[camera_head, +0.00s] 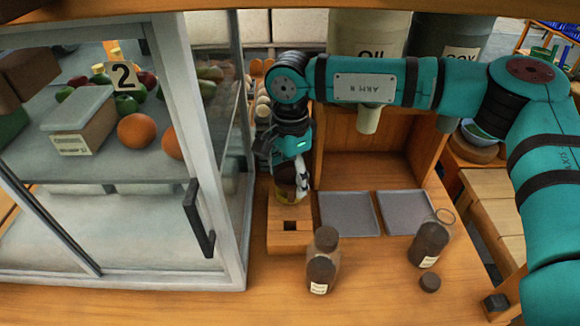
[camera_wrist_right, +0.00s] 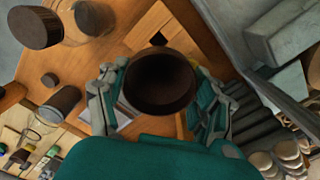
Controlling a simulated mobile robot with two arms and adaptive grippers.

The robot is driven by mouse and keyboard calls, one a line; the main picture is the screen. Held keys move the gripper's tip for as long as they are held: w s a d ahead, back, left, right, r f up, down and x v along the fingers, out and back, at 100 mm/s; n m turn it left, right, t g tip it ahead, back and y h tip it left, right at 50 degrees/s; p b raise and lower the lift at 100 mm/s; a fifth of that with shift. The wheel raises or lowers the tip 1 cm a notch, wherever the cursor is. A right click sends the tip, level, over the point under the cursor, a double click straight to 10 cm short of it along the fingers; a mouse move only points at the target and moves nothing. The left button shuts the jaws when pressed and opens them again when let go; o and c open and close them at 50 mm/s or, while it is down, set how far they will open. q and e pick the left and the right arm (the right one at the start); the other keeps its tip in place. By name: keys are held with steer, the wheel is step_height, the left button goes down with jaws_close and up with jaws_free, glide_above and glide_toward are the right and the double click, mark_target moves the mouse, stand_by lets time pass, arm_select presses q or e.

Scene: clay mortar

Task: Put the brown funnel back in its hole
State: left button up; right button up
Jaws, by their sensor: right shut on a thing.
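My right gripper (camera_head: 291,172) is shut on the brown funnel (camera_wrist_right: 160,82), whose dark round mouth faces the camera in the right wrist view. In the head view the funnel (camera_head: 287,190) is partly covered by the fingers. The fingers (camera_wrist_right: 158,88) lie on both sides of it in the wrist view. The hole (camera_wrist_right: 158,39) also shows beyond the funnel's rim in the wrist view. The funnel's lower end is hidden. My left gripper is not in view.
Two grey trays (camera_head: 349,214) (camera_head: 407,212) lie right of the block. A brown bottle (camera_head: 322,262), a dark jar (camera_head: 428,245) and a small dark lid (camera_head: 430,282) stand in front. A glass cabinet (camera_head: 232,150) stands close on the left.

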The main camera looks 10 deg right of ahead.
mark_target(290, 196)
steer(key=shift+s+a+f, duration=0.1)
steer(key=shift+s+f, duration=0.15)
steer(key=shift+f, duration=0.2)
steer(key=shift+s+f, duration=0.2)
steer(key=shift+f, duration=0.25)
step_height(290, 196, down, 2)
steer(key=shift+f+b, duration=0.1)
steer(key=shift+b, duration=0.25)
steer(key=shift+w+f, duration=0.2)
steer(key=shift+f, duration=0.25)
steer(key=shift+s+f+b, duration=0.1)
steer(key=shift+f+b, duration=0.2)
steer(key=shift+f, duration=0.05)
steer(key=shift+f+b, duration=0.6)
steer(key=shift+f, duration=0.8)
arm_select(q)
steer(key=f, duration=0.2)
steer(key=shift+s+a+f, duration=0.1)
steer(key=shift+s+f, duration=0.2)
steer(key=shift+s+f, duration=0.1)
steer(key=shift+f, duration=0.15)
arm_select(e)
steer(key=shift+a, duration=0.1)
arm_select(q)
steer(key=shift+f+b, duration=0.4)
steer(key=shift+b, duration=0.15)
arm_select(e)
steer(key=shift+f, duration=0.2)
